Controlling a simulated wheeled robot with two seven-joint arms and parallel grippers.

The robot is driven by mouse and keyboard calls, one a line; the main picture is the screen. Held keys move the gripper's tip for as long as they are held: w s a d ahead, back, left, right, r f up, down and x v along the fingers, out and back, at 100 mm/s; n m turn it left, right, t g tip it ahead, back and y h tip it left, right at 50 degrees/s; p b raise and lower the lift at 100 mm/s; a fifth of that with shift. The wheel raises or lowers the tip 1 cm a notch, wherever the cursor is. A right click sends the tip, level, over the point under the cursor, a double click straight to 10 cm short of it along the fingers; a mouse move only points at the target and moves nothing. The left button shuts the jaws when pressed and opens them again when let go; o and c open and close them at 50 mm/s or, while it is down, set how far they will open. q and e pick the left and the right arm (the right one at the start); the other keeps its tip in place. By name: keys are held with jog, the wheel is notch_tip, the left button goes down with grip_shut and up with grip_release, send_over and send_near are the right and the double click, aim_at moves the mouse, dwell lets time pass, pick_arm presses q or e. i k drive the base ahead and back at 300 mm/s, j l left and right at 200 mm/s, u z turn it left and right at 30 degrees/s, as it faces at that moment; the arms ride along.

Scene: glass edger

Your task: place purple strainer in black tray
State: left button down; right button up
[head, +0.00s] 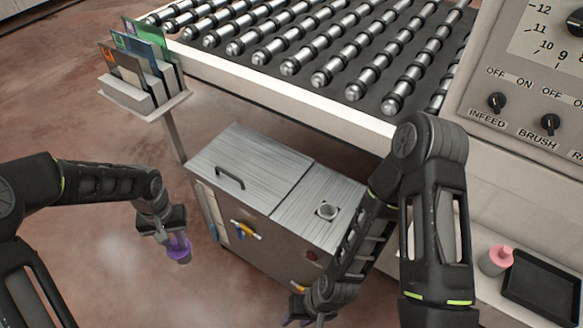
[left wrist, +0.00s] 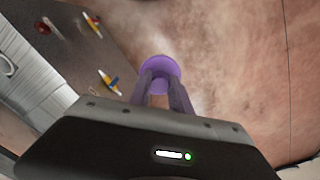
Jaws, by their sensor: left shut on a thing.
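My left gripper (head: 176,238) is shut on the purple strainer (head: 181,252) and holds it in the air over the floor, left of the metal cabinet. In the left wrist view the strainer (left wrist: 160,66) sits at the tips of the left gripper's fingers (left wrist: 160,85). The black tray (head: 543,287) lies at the far right, on a ledge below the control panel. My right gripper (head: 300,316) is low in the head view, in front of the cabinet. It is cut off by the bottom edge, so its jaws are unclear.
The metal cabinet (head: 240,172) with a handle and a round opening on top stands in the middle. A pink-topped container (head: 496,260) stands next to the tray. A card rack (head: 135,95) is at the upper left, and a roller conveyor (head: 290,65) is at the back.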

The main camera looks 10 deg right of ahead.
aim_at(539, 289)
jog(key=k+l+u, duration=0.15)
jog(key=u, duration=0.2)
jog(key=k+u, duration=0.5)
jog(key=u, duration=0.15)
jog(key=k+l+z, duration=0.1)
jog(key=k+z, duration=0.2)
jog(key=k+l+z, duration=0.1)
jog(key=k+z, duration=0.15)
jog(key=z, duration=0.45)
jog(key=k+l+z, duration=0.1)
jog(key=z, duration=0.75)
jog(key=k+l+z, duration=0.1)
jog(key=z, duration=0.35)
jog(key=l+z, duration=0.15)
jog(key=z, duration=0.3)
jog(key=l+z, duration=0.1)
jog(key=z, duration=0.3)
